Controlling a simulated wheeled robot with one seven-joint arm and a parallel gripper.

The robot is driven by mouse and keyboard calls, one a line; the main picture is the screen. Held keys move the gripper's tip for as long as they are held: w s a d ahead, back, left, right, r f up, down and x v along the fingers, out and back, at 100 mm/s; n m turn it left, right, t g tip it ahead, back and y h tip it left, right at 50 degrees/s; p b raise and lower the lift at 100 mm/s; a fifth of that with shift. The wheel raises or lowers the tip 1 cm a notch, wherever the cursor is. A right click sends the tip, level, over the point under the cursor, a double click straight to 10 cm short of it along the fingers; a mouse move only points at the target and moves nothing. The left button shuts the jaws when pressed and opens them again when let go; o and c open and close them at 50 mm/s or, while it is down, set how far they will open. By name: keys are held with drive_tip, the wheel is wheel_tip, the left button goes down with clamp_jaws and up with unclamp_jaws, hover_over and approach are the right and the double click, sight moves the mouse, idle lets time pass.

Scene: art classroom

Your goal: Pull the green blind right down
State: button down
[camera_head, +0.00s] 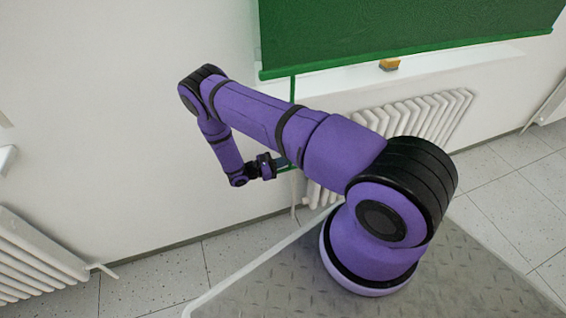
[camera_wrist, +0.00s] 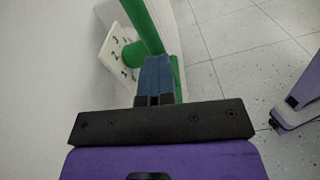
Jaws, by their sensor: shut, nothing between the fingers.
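The green blind (camera_head: 400,25) hangs across the top right of the head view. Its bottom bar shows just above the white sill. A thin green cord (camera_head: 292,88) drops near its left end and passes behind my arm. My gripper (camera_head: 284,163) is low by the wall, left of the radiator, with a bit of green at its fingertips. In the wrist view my blue fingers (camera_wrist: 156,72) are shut and empty. A green bar (camera_wrist: 143,24) runs close beside and behind them, with a round green piece (camera_wrist: 134,54) to the left. I cannot tell whether the fingers touch it.
The tiled floor (camera_head: 510,200) at the right is clear.

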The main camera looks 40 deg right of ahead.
drive_tip(key=c, duration=1.8)
unclamp_jaws()
drive_tip(key=shift+s+d, duration=0.2)
drive_tip(key=shift+s, duration=0.05)
drive_tip(key=o, duration=0.7)
drive_tip(key=shift+w+d, duration=0.1)
drive_tip(key=v, duration=1.1)
